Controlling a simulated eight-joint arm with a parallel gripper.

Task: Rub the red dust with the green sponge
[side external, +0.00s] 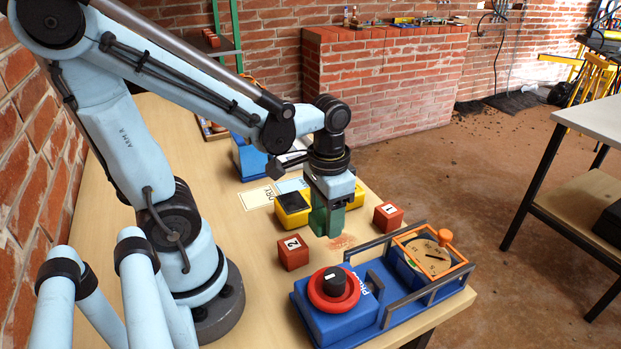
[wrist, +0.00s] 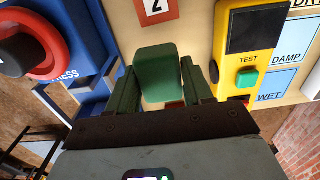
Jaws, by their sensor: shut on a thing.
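The red dust (side external: 341,242) is a small reddish patch on the wooden table, between two red numbered blocks. My gripper (side external: 328,212) is beside the patch, low over the table and pointing down. In the wrist view the green sponge (wrist: 158,72) sits between the two dark green fingers of my gripper (wrist: 155,90), which is shut on it. In the side view the sponge is hard to tell apart from the green fingers. I cannot tell whether the sponge touches the table. The dust is not clearly visible in the wrist view.
Red block 2 (side external: 293,252) and red block 1 (side external: 388,216) stand close to the gripper. A yellow test device (side external: 291,210) is just behind. A blue press (side external: 335,320) with a red ring and a railed blue tray (side external: 455,284) fill the front table edge.

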